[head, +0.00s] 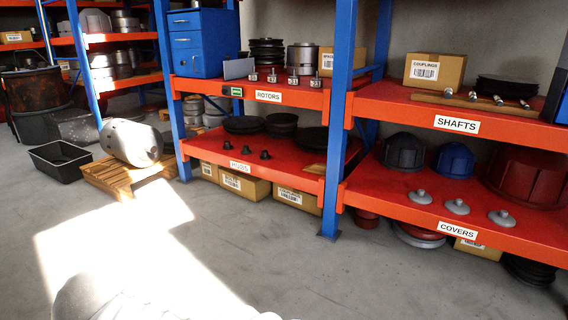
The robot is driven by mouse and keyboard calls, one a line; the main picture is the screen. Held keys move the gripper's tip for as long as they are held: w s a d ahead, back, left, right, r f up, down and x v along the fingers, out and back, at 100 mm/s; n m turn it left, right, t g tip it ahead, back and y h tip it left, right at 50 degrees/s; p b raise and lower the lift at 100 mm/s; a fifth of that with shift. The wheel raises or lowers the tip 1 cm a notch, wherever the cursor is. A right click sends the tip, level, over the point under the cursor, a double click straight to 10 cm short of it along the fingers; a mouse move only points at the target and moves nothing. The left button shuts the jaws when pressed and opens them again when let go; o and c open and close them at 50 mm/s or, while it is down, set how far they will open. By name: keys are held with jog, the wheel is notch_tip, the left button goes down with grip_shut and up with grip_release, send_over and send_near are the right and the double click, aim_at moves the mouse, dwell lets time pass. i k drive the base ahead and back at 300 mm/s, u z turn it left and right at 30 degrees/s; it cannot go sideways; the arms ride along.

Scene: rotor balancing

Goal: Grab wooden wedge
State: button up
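I cannot pick out a wooden wedge for certain in the head view. A small flat brown piece (316,168) lies on the lower red shelf near the blue upright, too small to identify. A wooden pallet (108,178) on the floor at left carries a grey metal drum (131,142) lying on its side; any wedge against the drum cannot be made out. A long wooden strip (455,100) with several small metal pieces lies on the shelf labelled SHAFTS. My gripper is not in view; a pale rounded shape shows at the bottom edge.
Red shelves with blue uprights (337,120) line the back and right, holding rotors, covers (404,152) and boxes. A black open bin (60,160) sits on the floor left of the pallet. The grey concrete floor (300,270) before the shelves is clear, with a bright sunlit patch.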

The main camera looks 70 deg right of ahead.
aim_at(318, 168)
jog(key=z, duration=1.9)
jog(key=i, duration=3)
jog(key=z, duration=0.3)
